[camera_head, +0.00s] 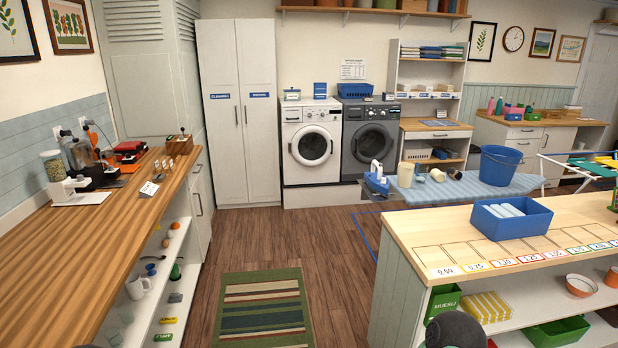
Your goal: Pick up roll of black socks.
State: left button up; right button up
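Neither of my grippers shows in the picture.
A long wooden counter (75,270) with open shelves below runs along the left. A striped rug (262,308) lies on the floor between the counters. A white washer (311,146) and a grey machine (369,143) stand at the back. The wooden floor ahead is mostly clear.

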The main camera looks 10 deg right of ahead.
aim_at(454, 174)
jog(key=i, duration=1.95)
jog(key=i+z, duration=0.1)
jog(key=i, duration=0.9)
jog(key=i+j+z, duration=0.1)
jog(key=i, duration=0.85)
jog(key=i+z, duration=0.2)
jog(key=i, duration=0.45)
jog(key=i+z, duration=0.2)
jog(key=i, duration=0.5)
jog(key=i+j+z, duration=0.25)
jog(key=i, duration=0.4)
jog(key=i+l+z, duration=0.1)
jog(key=i+z, duration=0.3)
jog(key=i, duration=0.2)
jog(key=i+j+z, duration=0.1)
jog(key=i+z, duration=0.35)
jog(key=i+j+z, duration=0.4)
jog(key=i, duration=0.3)
jog(key=i+l+z, duration=0.1)
jog(key=i+z, duration=0.15)
jog(key=z, duration=0.2)
jog(key=i+z, duration=0.25)
jog(key=z, duration=0.15)
jog(key=i+z, duration=0.25)
jog(key=z, duration=0.2)
jog(key=i+j+z, duration=0.2)
jog(key=z, duration=0.25)
jog(key=i+j+z, duration=0.25)
jog(key=z, duration=0.2)
